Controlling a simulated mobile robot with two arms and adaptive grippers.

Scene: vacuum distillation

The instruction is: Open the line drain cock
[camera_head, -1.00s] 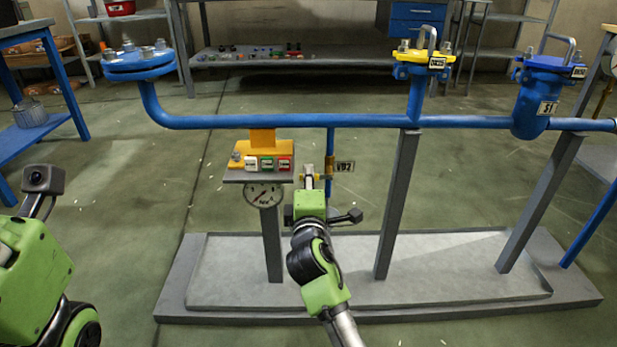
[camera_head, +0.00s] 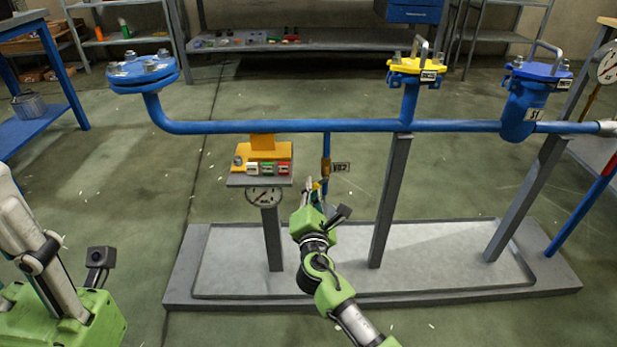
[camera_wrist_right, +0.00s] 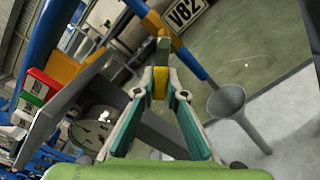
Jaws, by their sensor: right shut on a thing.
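The line drain cock (camera_head: 326,166) is a brass-coloured valve on a thin blue pipe that drops from the main blue pipe. A V82 tag (camera_head: 341,167) hangs beside it and is also in the right wrist view (camera_wrist_right: 185,12). My right gripper (camera_head: 317,187) is at the cock, just below the valve body. In the right wrist view its fingers (camera_wrist_right: 160,84) are shut on the cock's yellow handle (camera_wrist_right: 160,82). The fingers hide part of the handle. My left gripper (camera_head: 28,235) is partly in view at the left edge, away from the cock; its fingertips are not clear.
A funnel (camera_wrist_right: 227,101) is below the cock. Grey posts (camera_head: 391,200) rise from the base tray (camera_head: 450,290). The floor in front is clear.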

